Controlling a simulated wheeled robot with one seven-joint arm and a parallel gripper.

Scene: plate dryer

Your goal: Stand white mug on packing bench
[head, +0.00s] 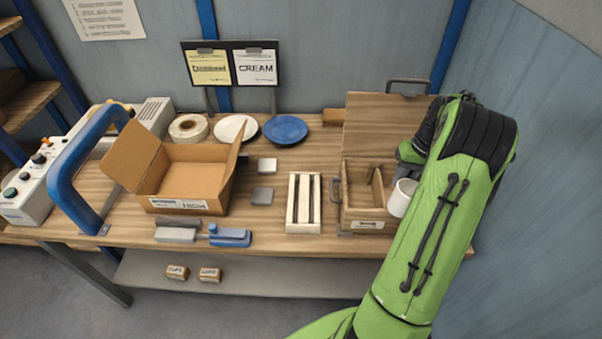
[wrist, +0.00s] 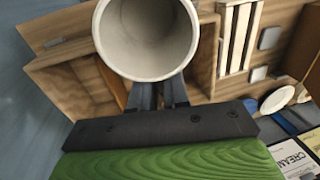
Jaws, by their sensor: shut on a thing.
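The white mug (head: 402,198) is at the right of the packing bench (head: 275,223), in front of the right side of the wooden box. In the wrist view the mug (wrist: 146,38) fills the top middle, its open mouth facing the camera. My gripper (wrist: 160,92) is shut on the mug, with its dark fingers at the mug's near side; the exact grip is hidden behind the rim. In the head view my green arm covers part of the gripper. I cannot tell whether the mug touches the box or bench.
The open wooden box (head: 361,215) with dividers stands beside the mug. A slotted rack (head: 291,205) is left of it. An open cardboard box (head: 190,203), a white plate (head: 236,128) and a blue plate (head: 285,129) are further left.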

